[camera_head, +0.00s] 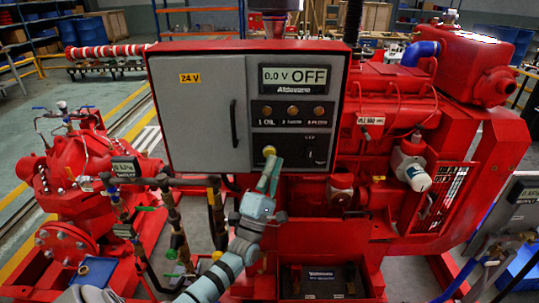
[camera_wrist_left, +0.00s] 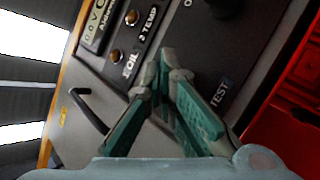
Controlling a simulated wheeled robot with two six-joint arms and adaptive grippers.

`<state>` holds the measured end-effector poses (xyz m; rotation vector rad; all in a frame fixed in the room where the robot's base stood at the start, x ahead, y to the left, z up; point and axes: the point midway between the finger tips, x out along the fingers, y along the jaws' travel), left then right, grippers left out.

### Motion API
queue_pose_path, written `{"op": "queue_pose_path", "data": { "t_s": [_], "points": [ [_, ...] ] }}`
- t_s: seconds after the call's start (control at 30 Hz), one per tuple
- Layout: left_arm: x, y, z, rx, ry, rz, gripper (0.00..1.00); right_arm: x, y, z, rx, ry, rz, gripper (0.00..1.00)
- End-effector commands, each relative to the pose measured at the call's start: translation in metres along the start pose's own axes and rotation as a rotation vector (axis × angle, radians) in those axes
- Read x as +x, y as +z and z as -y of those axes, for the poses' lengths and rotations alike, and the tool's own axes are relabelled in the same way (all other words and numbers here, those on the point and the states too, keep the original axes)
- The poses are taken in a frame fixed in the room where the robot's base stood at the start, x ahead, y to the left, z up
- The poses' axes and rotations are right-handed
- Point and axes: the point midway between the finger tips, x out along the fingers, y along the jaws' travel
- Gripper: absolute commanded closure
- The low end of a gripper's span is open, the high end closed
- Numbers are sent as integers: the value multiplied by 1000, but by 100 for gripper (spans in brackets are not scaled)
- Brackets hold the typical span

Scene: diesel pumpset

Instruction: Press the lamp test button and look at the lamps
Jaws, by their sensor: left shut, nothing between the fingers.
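The grey control box (camera_head: 205,125) has a black panel with a display (camera_head: 296,79) reading "0.0 V OFF". Below it are three small amber-brown lamps: oil (camera_head: 266,110), temp (camera_head: 292,110) and a third (camera_head: 318,110); none looks clearly lit. Two of them, oil (camera_wrist_left: 116,56) and temp (camera_wrist_left: 132,18), show in the left wrist view. The yellow lamp test button (camera_head: 269,151) is at the panel's lower left. My left gripper (camera_head: 270,164) is shut and empty, its fingertips at the button; contact cannot be judged. In the wrist view the fingers hide the button beside the "TEST" label (camera_wrist_left: 219,92).
A black selector switch (camera_head: 311,155) is right of the button. The box's black door handle (camera_head: 234,124) stands out at the left. A red pump (camera_head: 75,185) with pipes stands left, and the red engine (camera_head: 395,100) stands right behind the box.

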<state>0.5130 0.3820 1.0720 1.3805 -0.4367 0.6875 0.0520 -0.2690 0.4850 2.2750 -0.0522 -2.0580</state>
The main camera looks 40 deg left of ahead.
Motion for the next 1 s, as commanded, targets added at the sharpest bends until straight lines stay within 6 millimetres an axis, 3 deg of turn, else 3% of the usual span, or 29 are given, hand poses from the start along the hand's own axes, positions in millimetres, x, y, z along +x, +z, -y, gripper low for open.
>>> {"op": "queue_pose_path", "data": {
  "t_s": [1.0],
  "points": [
    [6, -4, 4, 0, 0, 0, 100, 8, 1, 1, 0, -1, 0, 60]
  ]
}}
